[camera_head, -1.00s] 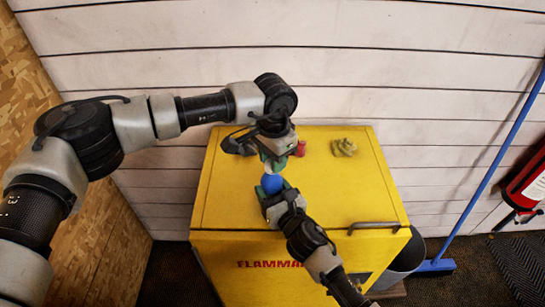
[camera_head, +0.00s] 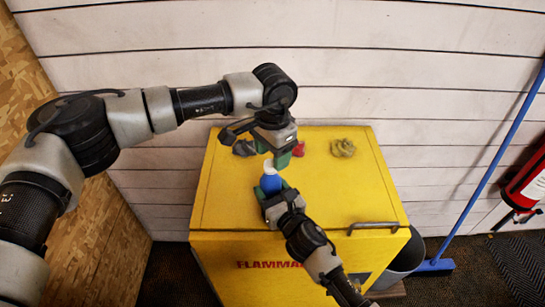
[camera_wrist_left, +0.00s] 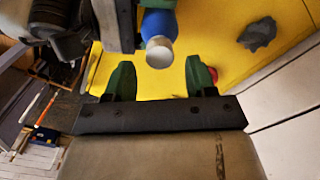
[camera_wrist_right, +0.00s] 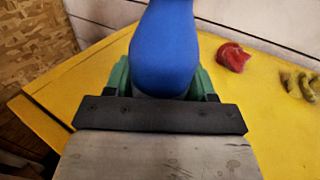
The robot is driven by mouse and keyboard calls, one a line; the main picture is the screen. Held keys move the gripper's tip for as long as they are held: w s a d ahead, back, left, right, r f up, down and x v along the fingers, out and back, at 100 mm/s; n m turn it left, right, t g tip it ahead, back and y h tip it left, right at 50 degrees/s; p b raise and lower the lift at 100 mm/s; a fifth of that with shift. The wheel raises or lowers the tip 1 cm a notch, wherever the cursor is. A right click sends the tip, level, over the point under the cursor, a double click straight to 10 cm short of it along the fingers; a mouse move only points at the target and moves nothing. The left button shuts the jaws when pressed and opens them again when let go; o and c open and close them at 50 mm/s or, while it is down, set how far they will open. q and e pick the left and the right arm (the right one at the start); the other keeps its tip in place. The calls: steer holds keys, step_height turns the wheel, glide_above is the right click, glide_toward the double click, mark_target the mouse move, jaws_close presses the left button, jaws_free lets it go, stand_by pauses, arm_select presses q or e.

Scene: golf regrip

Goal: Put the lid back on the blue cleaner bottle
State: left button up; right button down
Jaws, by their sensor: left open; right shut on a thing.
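The blue cleaner bottle (camera_head: 271,183) is held over the yellow cabinet top and also fills the upper middle of the right wrist view (camera_wrist_right: 165,45). My right gripper (camera_head: 273,192) is shut on it; its green pads clasp the bottle's sides in the right wrist view (camera_wrist_right: 160,80). The white lid (camera_head: 269,165) sits on the bottle's top, and its round end faces the left wrist camera (camera_wrist_left: 159,52). I cannot tell how tight it is. My left gripper (camera_head: 275,154) is open and empty just above the lid, its green fingers (camera_wrist_left: 160,80) apart.
The yellow cabinet (camera_head: 335,195) has a red cloth (camera_head: 299,149), an olive crumpled cloth (camera_head: 343,148) and a grey cloth (camera_head: 245,147) at its back. A bin (camera_head: 407,257), blue broom (camera_head: 490,165) and red extinguisher (camera_head: 526,187) stand right. The cabinet's front right top is clear.

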arm_select(q)
step_height(320, 180, up, 2)
steer(key=shift+r, duration=0.25)
steer(key=shift+c, duration=0.4)
